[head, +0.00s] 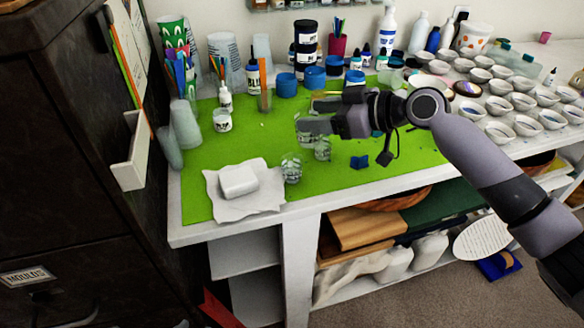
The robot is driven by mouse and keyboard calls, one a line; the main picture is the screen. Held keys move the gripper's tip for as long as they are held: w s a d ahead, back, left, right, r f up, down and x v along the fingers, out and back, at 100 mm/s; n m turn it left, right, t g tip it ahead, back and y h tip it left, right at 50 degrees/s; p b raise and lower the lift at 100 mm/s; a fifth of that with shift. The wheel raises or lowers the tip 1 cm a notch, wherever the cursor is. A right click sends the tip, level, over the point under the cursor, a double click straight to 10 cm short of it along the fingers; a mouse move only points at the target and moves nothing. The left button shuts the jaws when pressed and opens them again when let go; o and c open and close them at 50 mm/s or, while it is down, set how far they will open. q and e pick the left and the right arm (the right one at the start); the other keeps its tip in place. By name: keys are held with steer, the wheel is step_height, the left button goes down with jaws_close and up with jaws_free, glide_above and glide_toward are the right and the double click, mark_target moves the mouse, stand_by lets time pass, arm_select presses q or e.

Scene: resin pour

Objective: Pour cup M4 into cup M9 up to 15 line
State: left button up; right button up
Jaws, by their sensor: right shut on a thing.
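My right gripper (308,126) reaches in from the right over the green mat and is shut on what looks like a clear cup, mostly hidden by the fingers. Just below it, a clear cup (322,149) with dark print stands on the mat. Another clear cup (291,168) with dark markings stands upright nearer the front edge. The prints are too small to read, so I cannot tell which cup is M4 or M9, nor see the fill levels. My left gripper is not in view.
A white block (238,181) lies on a paper sheet at the front left of the green mat (215,155). A small labelled jar (222,120) stands behind it. Bottles, tubs and cup stacks line the back. Several small white bowls (499,107) fill the right side.

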steer(key=shift+w+f, duration=0.1)
steer(key=shift+f, duration=0.05)
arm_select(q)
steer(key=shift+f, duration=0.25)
arm_select(e)
steer(key=shift+r+p, duration=0.8)
steer(key=shift+r, duration=0.4)
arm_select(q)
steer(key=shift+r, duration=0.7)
arm_select(e)
steer(key=shift+f, duration=0.1)
